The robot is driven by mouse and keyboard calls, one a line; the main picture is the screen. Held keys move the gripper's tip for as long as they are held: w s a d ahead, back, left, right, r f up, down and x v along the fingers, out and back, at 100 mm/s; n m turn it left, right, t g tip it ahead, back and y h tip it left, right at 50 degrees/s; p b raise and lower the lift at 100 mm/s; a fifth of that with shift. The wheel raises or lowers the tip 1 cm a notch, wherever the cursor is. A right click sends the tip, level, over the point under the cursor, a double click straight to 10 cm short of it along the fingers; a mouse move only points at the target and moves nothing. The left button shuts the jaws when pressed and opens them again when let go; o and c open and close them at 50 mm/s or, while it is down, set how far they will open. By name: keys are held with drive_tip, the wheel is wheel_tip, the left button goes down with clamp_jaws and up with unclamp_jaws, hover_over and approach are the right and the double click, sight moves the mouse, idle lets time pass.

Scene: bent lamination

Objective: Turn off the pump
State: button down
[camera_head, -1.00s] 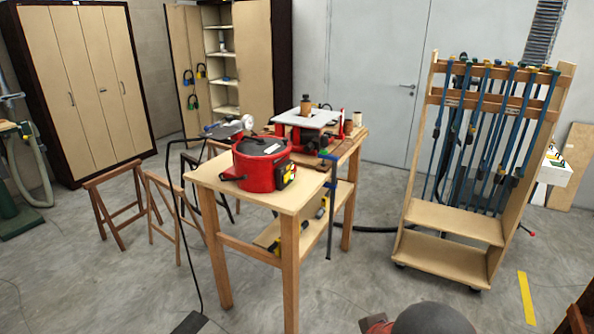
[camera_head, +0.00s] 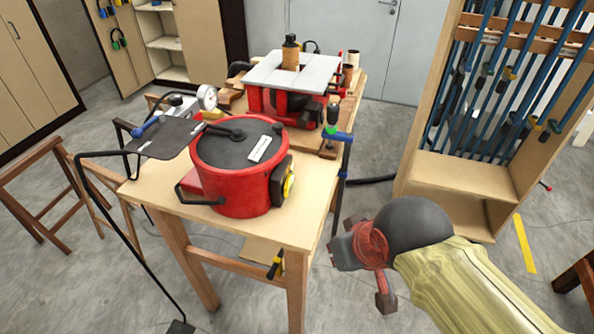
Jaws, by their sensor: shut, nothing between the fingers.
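The pump appears to be the red round machine (camera_head: 240,175) with a dark lid, standing on the near part of the wooden table. A black and yellow unit (camera_head: 283,184), perhaps its switch, sits on its right side; its details are too small to read. A white gauge (camera_head: 207,97) stands behind the machine on the left. My gripper (camera_head: 348,250) is at the lower right, off the table's right edge and apart from the machine. It is shut and empty, though its fingertips are hard to make out.
A red machine with a pale top (camera_head: 292,70) stands farther back on the table (camera_head: 285,232). A clamp rack (camera_head: 462,172) stands at right. Wooden trestles (camera_head: 45,185) stand at left.

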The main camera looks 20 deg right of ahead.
drive_tip(key=shift+s, duration=0.15)
drive_tip(key=w+d+r+m+g+y+p, duration=0.2)
drive_tip(key=w+r+m+g+y+p, duration=0.25)
drive_tip(key=w+m+p, duration=1.05)
drive_tip(key=w+d+f+m+t+y+p, duration=0.1)
drive_tip(key=d+m+t+y+p, duration=0.2)
drive_tip(key=d+m+p, duration=0.5)
drive_tip(key=p, duration=0.7)
drive_tip(key=shift+w+f, duration=0.2)
drive_tip(key=shift+w, duration=0.05)
drive_tip(key=shift+f+y, duration=0.1)
drive_tip(key=shift+y, duration=0.15)
